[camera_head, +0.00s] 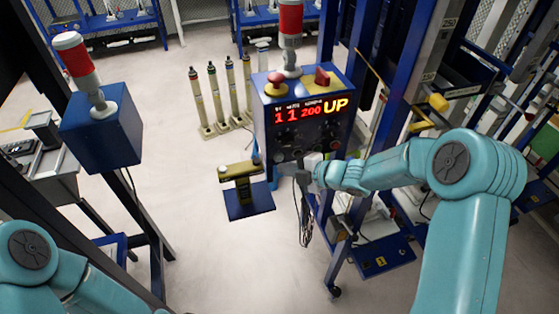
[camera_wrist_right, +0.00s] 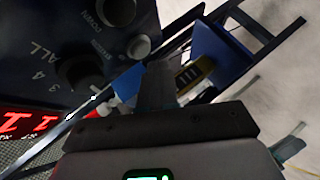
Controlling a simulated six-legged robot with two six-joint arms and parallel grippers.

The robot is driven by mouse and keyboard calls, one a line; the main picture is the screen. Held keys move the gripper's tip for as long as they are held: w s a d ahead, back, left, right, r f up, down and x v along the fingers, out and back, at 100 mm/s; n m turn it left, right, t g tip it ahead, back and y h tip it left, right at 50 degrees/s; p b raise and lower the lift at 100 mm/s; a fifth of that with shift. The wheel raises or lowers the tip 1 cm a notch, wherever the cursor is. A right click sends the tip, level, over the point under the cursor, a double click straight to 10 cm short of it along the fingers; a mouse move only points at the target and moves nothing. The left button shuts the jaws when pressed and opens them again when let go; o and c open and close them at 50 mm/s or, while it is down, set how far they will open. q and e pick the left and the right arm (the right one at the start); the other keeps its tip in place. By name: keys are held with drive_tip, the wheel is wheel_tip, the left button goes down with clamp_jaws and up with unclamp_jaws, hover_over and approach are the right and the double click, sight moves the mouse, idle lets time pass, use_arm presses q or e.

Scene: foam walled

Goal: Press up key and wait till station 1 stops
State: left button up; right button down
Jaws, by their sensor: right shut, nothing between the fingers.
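The blue control box (camera_head: 300,118) stands in the middle of the head view. Its lit display (camera_head: 311,109) reads "11", "200" in red and "UP" in yellow. Dark knobs sit below the display. In the wrist view the panel (camera_wrist_right: 60,35) shows close up, with round dark knobs (camera_wrist_right: 117,10) and the words "DOWN" and "ALL". I cannot make out a separate up key. My right gripper (camera_head: 303,172) is shut and empty at the lower front of the box; I cannot tell whether it touches the panel. My left arm enters at bottom left, with its gripper out of view.
A red emergency button (camera_head: 276,82) and a red switch (camera_head: 322,77) top the box. A red-and-white lamp (camera_head: 75,58) stands on another blue box (camera_head: 102,130) at left. Several slim posts (camera_head: 215,98) stand behind. A blue-framed rack is at right.

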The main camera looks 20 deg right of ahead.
drive_tip(key=s+b, duration=0.2)
drive_tip(key=s, duration=0.3)
drive_tip(key=shift+b, duration=0.4)
idle(0.6)
